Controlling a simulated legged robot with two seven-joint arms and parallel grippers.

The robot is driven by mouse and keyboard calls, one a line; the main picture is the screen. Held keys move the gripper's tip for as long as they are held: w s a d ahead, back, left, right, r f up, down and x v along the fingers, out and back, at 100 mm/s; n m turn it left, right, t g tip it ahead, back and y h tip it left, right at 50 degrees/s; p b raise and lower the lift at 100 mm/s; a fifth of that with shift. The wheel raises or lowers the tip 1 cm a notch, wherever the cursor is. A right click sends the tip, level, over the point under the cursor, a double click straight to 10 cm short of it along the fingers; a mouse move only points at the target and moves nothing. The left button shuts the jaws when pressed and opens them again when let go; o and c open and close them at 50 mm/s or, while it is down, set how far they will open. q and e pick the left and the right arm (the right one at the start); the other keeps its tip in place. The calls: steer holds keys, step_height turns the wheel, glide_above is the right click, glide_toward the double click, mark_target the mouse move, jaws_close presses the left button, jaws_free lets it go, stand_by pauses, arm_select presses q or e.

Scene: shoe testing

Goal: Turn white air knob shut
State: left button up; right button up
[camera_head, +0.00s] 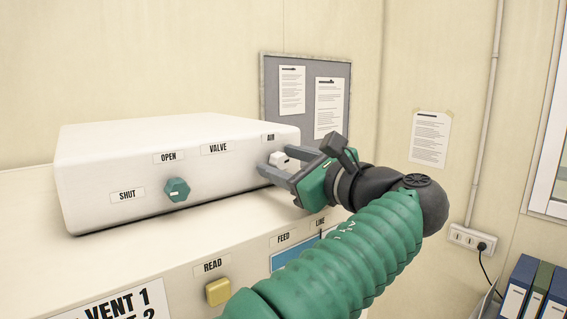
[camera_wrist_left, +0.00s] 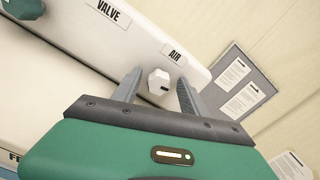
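The white air knob (camera_head: 279,159) sits on the front face of the white box (camera_head: 130,150), under the AIR label, at the box's right end. In the left wrist view the knob (camera_wrist_left: 158,81) shows as a white faceted knob with a small dark mark. My left gripper (camera_head: 268,170) is open, with its grey fingers on either side of the knob. In the left wrist view the fingers (camera_wrist_left: 158,88) stand apart with gaps to the knob. Whether the fingertips touch the box face cannot be told. My right gripper is not in view.
A green knob (camera_head: 177,190) is on the same face, near the OPEN, SHUT and VALVE labels. A yellow button (camera_head: 218,291) is on the lower cabinet under READ. A notice board (camera_head: 304,65) hangs behind. Binders (camera_head: 535,290) stand at lower right.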

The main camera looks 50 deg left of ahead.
mark_target(284, 165)
arm_select(q)
steer(key=d, duration=0.2)
steer(key=d+b, duration=0.1)
steer(key=d, duration=0.1)
steer(key=d+b, duration=0.1)
steer(key=shift+s+d+f, duration=0.2)
steer(key=shift+d+f, duration=0.05)
steer(key=shift+d, duration=0.15)
steer(key=d, duration=1.1)
steer(key=shift+s+r+b, duration=0.25)
steer(key=shift+s+b, duration=0.1)
steer(key=shift+s, duration=0.05)
